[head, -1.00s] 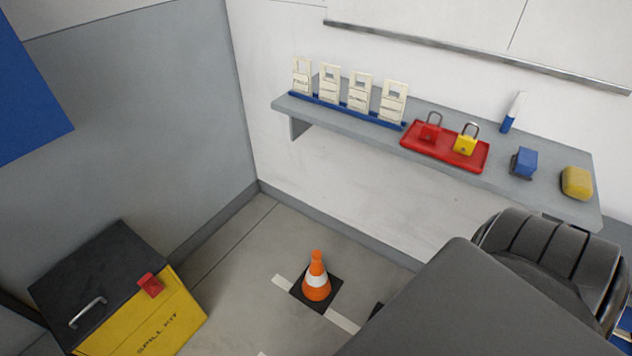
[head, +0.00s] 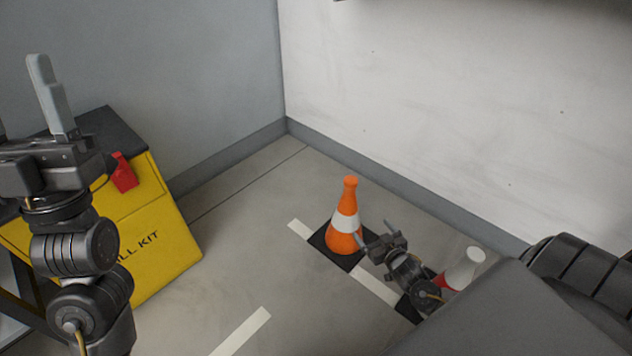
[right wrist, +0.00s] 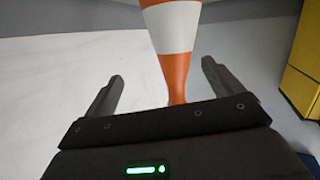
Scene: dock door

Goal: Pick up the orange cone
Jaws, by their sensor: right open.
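The orange cone (head: 343,240) with a white band stands upright on a black square (head: 326,247) on the floor. My right gripper (head: 376,238) is open, low and just to the right of the cone in the head view. In the right wrist view, the cone (right wrist: 173,30) appears upside down, in line with the gap between the spread fingers of my right gripper (right wrist: 162,70). Whether the fingers touch it I cannot tell. My left gripper (head: 48,92) is raised at the left, away from the cone, fingers pointing up; its opening is unclear.
A yellow spill kit box (head: 155,235) with a dark lid and red latch stands at the left. A red and white object (head: 462,268) is right of my right gripper, partly hidden. White stripes (head: 242,332) mark the floor. Walls meet behind the cone.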

